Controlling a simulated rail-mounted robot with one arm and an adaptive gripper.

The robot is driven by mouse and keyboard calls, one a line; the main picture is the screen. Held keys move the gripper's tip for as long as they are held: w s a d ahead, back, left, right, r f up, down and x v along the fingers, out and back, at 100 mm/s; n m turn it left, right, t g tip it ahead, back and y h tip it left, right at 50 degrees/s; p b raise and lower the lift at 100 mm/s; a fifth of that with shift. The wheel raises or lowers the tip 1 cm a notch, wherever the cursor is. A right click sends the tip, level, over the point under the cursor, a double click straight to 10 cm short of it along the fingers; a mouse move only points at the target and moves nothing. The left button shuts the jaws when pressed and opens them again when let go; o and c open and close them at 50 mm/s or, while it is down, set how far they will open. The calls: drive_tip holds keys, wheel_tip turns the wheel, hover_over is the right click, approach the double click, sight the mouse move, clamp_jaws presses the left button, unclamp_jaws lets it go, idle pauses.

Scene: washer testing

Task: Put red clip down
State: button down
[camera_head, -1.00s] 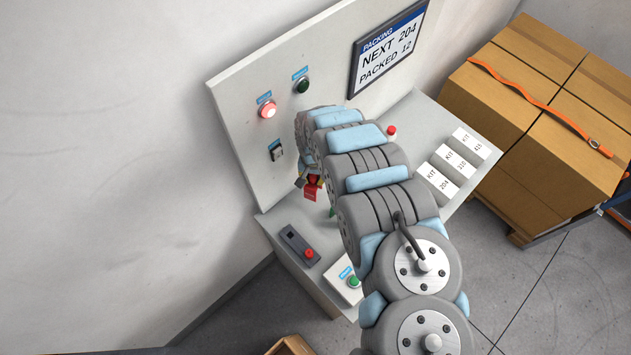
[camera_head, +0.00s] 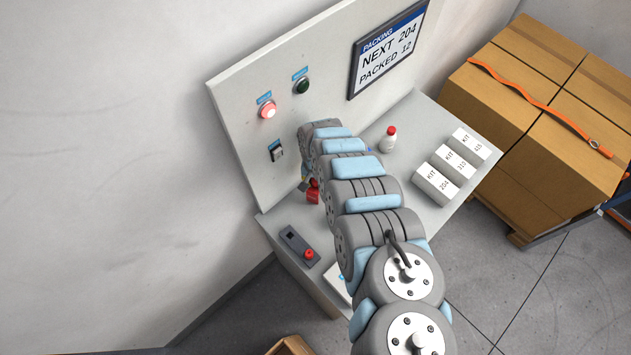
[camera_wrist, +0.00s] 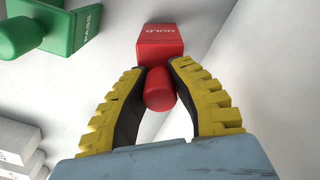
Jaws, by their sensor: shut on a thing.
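The red clip (camera_wrist: 160,45), marked HOLD, has a flat block and a round knob. In the wrist view my gripper (camera_wrist: 159,68) has its yellow, ribbed fingers closed on the clip at the knob. The clip's block sticks out beyond the fingertips. In the head view the red clip (camera_head: 314,191) shows at the left of my arm's end, over the bench (camera_head: 285,222) near the upright panel. My arm hides most of the gripper there. I cannot tell whether the clip touches the bench.
A green clip (camera_wrist: 73,30) marked PASS lies at upper left in the wrist view. White kit boxes (camera_head: 437,185) and a red-capped bottle (camera_head: 388,140) stand on the bench's right side. A grey box with a red button (camera_head: 300,247) sits at the front left.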

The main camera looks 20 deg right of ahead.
drive_tip(key=shift+f, duration=0.15)
drive_tip(key=c, duration=1)
unclamp_jaws()
drive_tip(key=shift+w+r, duration=0.1)
drive_tip(key=shift+r, duration=6.05)
